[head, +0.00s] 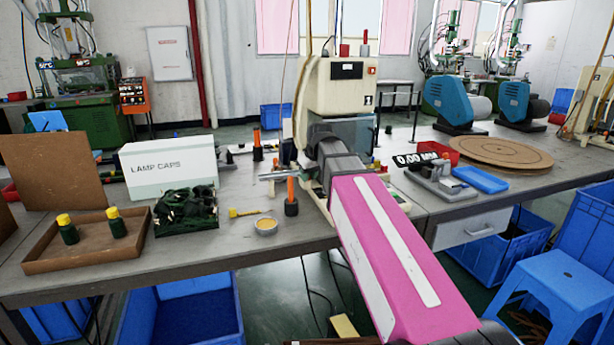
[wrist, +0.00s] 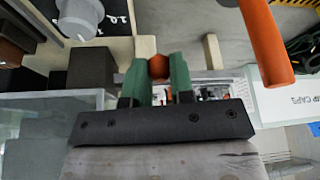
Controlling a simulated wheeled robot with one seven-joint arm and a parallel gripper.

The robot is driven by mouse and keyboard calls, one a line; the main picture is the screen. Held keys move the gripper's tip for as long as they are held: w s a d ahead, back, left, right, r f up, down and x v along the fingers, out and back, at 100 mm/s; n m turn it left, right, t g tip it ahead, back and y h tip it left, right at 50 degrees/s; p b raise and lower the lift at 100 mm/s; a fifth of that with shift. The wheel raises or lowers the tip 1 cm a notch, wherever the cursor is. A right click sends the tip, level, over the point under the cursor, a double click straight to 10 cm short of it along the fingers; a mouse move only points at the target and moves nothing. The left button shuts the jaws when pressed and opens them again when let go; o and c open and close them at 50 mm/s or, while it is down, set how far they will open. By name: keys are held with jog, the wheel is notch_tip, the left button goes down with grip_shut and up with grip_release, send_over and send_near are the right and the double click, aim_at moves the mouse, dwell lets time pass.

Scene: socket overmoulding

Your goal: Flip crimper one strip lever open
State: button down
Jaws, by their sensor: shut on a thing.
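The near crimper (head: 338,95), a cream machine with a dark label plate and a clear guard, stands at the table's middle. In the wrist view, part of it shows at upper left, with a grey dial (wrist: 82,17). My gripper (wrist: 158,72) has green fingertips closed on a small orange-red lever end (wrist: 158,66). The rest of this lever is hidden, so I cannot tell its angle. In the head view, my pink arm and grey wrist reach to the crimper's front and hide the fingertips.
An upright orange handle (head: 291,190) stands left of my wrist; an orange handle (wrist: 264,40) shows at upper right in the wrist view. A gauge (head: 440,180) stands right.

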dwell(0.3)
jog(key=c, duration=1)
grip_release()
jog(key=shift+v, duration=5.4)
jog(key=shift+d, duration=0.1)
